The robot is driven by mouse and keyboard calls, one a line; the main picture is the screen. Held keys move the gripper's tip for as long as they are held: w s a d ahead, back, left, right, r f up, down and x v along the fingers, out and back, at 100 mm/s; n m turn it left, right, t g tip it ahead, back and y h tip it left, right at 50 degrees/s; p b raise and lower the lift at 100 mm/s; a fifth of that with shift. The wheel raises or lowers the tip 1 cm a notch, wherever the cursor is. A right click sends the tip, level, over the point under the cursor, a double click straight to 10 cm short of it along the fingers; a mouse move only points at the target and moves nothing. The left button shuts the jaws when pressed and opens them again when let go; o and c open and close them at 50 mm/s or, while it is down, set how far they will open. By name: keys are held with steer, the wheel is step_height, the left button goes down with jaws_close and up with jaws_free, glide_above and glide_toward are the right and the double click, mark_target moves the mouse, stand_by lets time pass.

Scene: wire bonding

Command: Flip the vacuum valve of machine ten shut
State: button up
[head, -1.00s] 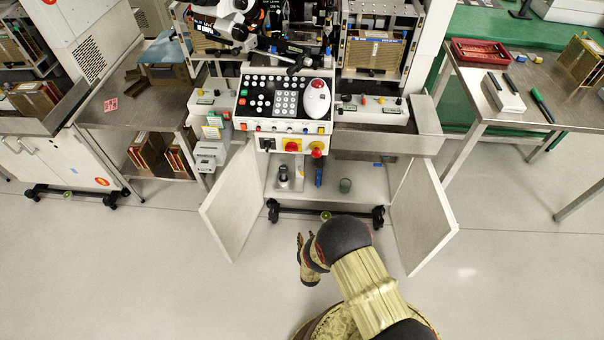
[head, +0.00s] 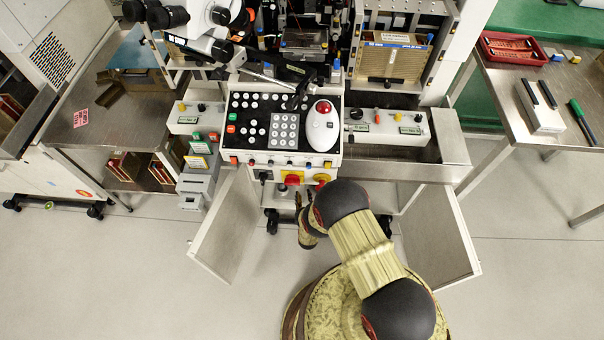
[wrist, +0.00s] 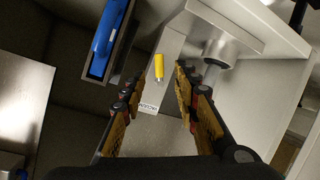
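In the wrist view my gripper (wrist: 163,80) is open, with its two fingers spread. A short yellow lever-like piece (wrist: 159,67) shows between and beyond the fingertips, apparently not touched. It may be the vacuum valve's handle. A small white label (wrist: 149,107) with dark lettering lies near it, too small to read surely. In the head view my gripper (head: 303,202) is at the open cabinet under the machine's control panel (head: 281,122). The cabinet inside is mostly hidden there by the panel and my arm. I see no machine number.
A blue handle or bar (wrist: 108,38) stands left of the yellow piece, and a grey metal fitting (wrist: 218,48) right of it. The cabinet's left door (head: 226,225) and right door (head: 440,240) stand open on either side of my arm. The floor before them is clear.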

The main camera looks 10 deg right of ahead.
steer(key=b+x, duration=0.3)
steer(key=x, duration=0.5)
steer(key=shift+w, duration=0.2)
steer(key=shift+c, duration=1.3)
jaws_close()
